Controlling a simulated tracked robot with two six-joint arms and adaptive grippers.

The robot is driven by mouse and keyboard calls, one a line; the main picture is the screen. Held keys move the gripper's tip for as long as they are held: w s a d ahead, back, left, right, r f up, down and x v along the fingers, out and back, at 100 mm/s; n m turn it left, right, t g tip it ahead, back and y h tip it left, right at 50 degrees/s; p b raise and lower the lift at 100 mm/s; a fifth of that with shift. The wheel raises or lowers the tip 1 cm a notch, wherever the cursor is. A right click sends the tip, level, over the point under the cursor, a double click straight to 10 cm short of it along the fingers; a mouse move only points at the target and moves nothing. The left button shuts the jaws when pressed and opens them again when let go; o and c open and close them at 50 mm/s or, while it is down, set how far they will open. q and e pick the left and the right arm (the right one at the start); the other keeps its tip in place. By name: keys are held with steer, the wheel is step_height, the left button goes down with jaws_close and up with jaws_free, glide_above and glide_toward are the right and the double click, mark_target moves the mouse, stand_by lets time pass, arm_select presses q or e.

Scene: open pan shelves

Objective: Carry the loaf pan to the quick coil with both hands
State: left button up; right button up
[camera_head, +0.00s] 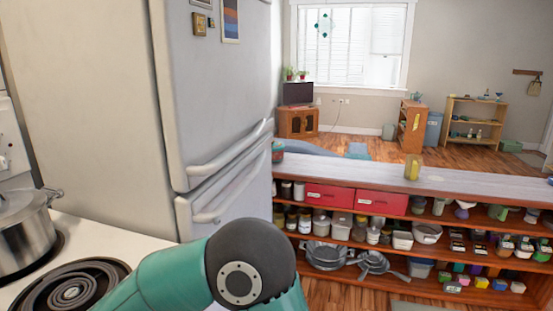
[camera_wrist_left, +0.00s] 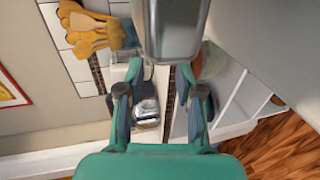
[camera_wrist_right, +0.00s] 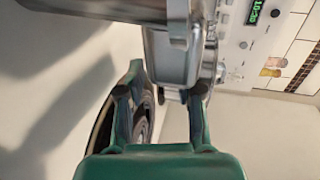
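In the left wrist view, a grey metal pan (camera_wrist_left: 170,35), likely the loaf pan, fills the top middle just beyond my left gripper (camera_wrist_left: 160,72). Its fingers are apart with nothing clearly between them; whether they touch the pan is unclear. In the right wrist view, my right gripper (camera_wrist_right: 165,78) has its fingers apart beside grey metalware (camera_wrist_right: 168,52); I cannot tell whether this is the loaf pan or a pot. A dark coil (camera_head: 73,293) shows bare on the stove in the head view; I cannot tell if it is the quick coil. Neither gripper shows there.
A lidded steel pot (camera_head: 22,232) stands on the stove at the left. A tall fridge (camera_head: 215,80) rises beside it. Low shelves (camera_head: 350,172) with pans and jars are at the right. Wooden utensils (camera_wrist_left: 90,28) show in the left wrist view.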

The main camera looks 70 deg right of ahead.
arm_select(q)
steer(key=shift+f+b, duration=0.65)
steer(key=shift+f, duration=0.05)
arm_select(e)
steer(key=shift+d, duration=1.15)
arm_select(q)
steer(key=v, duration=1.2)
arm_select(e)
steer(key=v, duration=1.2)
arm_select(q)
steer(key=shift+f, duration=0.1)
arm_select(e)
steer(key=shift+s, duration=0.1)
